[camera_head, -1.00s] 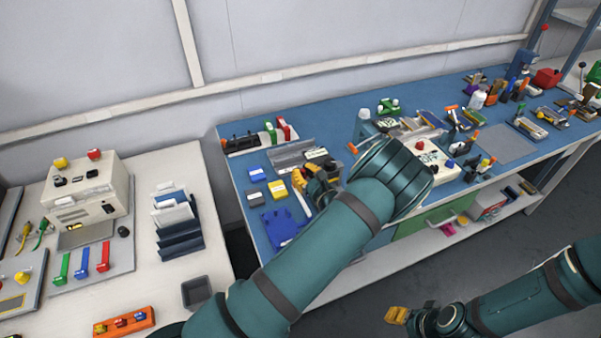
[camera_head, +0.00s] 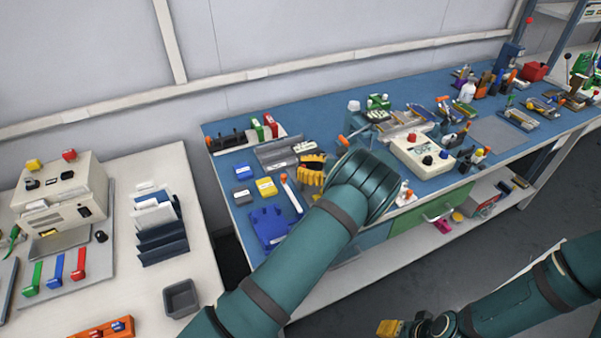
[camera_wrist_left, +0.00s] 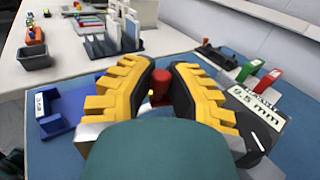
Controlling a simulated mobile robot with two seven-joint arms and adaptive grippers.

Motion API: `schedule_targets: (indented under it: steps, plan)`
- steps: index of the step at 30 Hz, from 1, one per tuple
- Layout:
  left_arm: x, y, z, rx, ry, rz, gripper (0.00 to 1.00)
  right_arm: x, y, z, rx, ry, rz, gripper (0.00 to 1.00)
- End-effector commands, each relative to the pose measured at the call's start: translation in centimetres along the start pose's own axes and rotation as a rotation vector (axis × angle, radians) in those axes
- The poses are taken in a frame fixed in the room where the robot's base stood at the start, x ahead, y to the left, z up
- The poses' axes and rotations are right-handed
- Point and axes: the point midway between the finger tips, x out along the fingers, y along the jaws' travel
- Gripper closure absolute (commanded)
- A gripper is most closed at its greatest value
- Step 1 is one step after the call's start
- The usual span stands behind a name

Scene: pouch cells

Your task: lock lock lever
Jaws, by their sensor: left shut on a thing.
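My left gripper (camera_head: 311,170) has yellow fingers with black pads and reaches down over the left part of the blue bench. In the left wrist view its fingers (camera_wrist_left: 165,80) are shut on a red knob (camera_wrist_left: 159,86), which I take for the handle of the lock lever. The rest of that lever is hidden by the fingers and wrist. A pale bar with an orange-red tip (camera_head: 291,194) lies just left of the gripper in the head view; I cannot tell if it is the same part. My right gripper (camera_head: 390,328) is low, away from the bench; its opening is unclear.
A blue fixture (camera_head: 268,226) lies left of the gripper, and a grey channel-shaped holder (camera_head: 277,153) lies behind it. A block labelled 0.5 mm (camera_wrist_left: 258,112) is close on the right in the wrist view. A cream control box (camera_head: 423,158) stands right of my left wrist.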

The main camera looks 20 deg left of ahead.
Motion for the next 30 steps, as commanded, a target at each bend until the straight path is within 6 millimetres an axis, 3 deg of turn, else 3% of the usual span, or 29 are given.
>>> schedule_targets:
  steps: [19, 20, 22, 23, 30]
  plan:
    - [-0.3, -0.18, 0.4, -0.007, -0.004, 0.051, 1.0, 0.53, 0.2, -0.12, 0.0, 0.004, 0.0, 0.5]
    - [-0.3, -0.18, 0.4, -0.007, -0.004, 0.051, 0.8, 0.53, 0.2, -0.12, 0.0, 0.004, 0.0, 0.5]
    - [-0.3, -0.19, 0.4, -0.007, -0.004, 0.05, 0.56, 0.53, 0.19, -0.12, 0.0, 0.004, 0.0, 0.5]
    - [-0.3, -0.18, 0.37, -0.007, -0.004, 0.05, 0.52, 0.53, 0.19, -0.12, 0.0, 0.004, 0.0, 0.5]
    - [-0.24, -0.12, 0.19, -0.004, -0.002, 0.052, 0.52, 0.54, 0.2, -0.11, 0.0, 0.004, 0.0, 0.5]
